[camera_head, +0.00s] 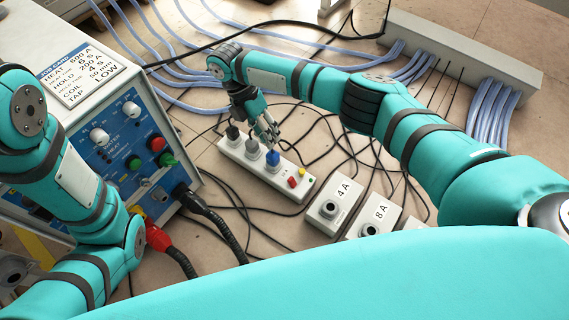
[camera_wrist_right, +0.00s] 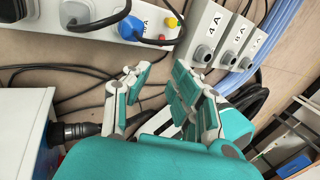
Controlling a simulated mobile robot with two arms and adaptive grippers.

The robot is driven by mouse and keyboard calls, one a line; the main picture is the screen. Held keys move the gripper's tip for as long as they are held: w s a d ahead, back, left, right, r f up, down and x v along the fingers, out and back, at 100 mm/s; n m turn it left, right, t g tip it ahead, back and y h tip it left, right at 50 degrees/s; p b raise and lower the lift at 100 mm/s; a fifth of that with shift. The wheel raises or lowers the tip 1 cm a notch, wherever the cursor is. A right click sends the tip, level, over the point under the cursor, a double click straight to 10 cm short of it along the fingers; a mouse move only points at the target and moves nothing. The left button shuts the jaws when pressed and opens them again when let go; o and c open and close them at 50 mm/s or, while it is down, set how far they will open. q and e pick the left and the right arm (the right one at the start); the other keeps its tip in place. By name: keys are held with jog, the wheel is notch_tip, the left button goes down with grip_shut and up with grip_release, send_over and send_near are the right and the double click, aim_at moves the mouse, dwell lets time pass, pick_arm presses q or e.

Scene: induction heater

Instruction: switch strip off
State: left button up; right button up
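The white power strip (camera_head: 294,196) lies on the floor in the head view, with a black plug (camera_head: 232,132), a grey plug (camera_head: 252,147) and a blue plug (camera_head: 272,157) in it. Its red switch (camera_head: 292,182) is at the right end. Whether the switch is on or off I cannot tell. My right gripper (camera_head: 268,132) is above the strip, by the grey and blue plugs. In the right wrist view the gripper (camera_wrist_right: 158,82) is open and empty; the strip (camera_wrist_right: 99,30) and blue plug (camera_wrist_right: 130,28) are beyond its fingers. My left gripper is out of view.
White boxes marked 4 A (camera_head: 335,206) and 8 A (camera_head: 375,217) stand right of the strip. The heater cabinet (camera_head: 115,150) with knobs and buttons is at left. Black cables cross the floor around the strip. Blue hoses run to a grey block (camera_head: 460,62) behind.

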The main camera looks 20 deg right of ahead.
aim_at(289, 179)
jog(key=b+x, duration=0.9)
jog(key=x, duration=0.8)
jog(key=shift+s+d+b, duration=0.1)
jog(key=shift+s+b, duration=0.05)
jog(key=shift+b, duration=0.2)
grip_shut()
